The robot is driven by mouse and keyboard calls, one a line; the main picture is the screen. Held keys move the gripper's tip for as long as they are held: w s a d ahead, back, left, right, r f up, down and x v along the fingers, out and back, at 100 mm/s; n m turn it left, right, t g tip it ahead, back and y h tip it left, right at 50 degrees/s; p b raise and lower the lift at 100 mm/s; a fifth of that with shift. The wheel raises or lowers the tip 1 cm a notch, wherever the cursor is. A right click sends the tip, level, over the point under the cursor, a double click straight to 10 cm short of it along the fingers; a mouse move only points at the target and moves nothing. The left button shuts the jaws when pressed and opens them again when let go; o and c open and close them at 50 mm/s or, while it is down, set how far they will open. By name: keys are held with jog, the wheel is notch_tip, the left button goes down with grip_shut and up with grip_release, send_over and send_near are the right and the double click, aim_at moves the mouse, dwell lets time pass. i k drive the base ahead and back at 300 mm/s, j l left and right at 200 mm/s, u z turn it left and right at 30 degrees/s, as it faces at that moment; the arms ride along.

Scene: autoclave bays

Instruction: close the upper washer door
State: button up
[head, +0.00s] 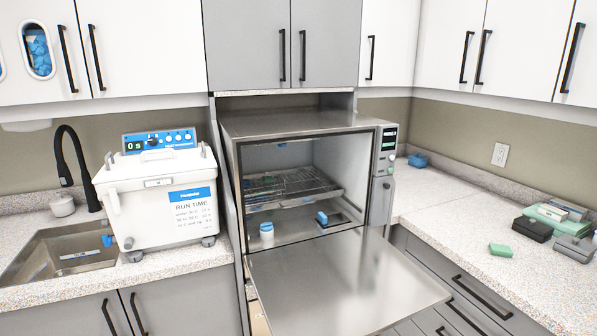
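The washer (300,122) is a steel box unit set in the gap between the counters. Its door (345,285) is open, folded down about flat from the lower front edge and reaching forward and to the right. The door's top face looks bare. Inside the chamber are a wire rack (290,185), a white bottle with a blue top (266,232) and a small blue item (321,218) near the opening. My gripper is not in view.
A white box unit with a blue panel (155,205) stands left of the washer, beside a sink (70,258) with a black tap (75,160). On the right counter (440,205) lie a green block (500,250) and several small cases. Drawer handles are below the right counter.

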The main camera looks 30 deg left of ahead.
aim_at(353, 282)
jog(key=i+j, duration=0.1)
jog(key=j, duration=0.3)
jog(key=i+j, duration=0.15)
jog(key=j, duration=0.25)
jog(key=i+j, duration=0.1)
jog(key=j, duration=0.3)
jog(key=i+j, duration=0.15)
jog(key=j, duration=0.25)
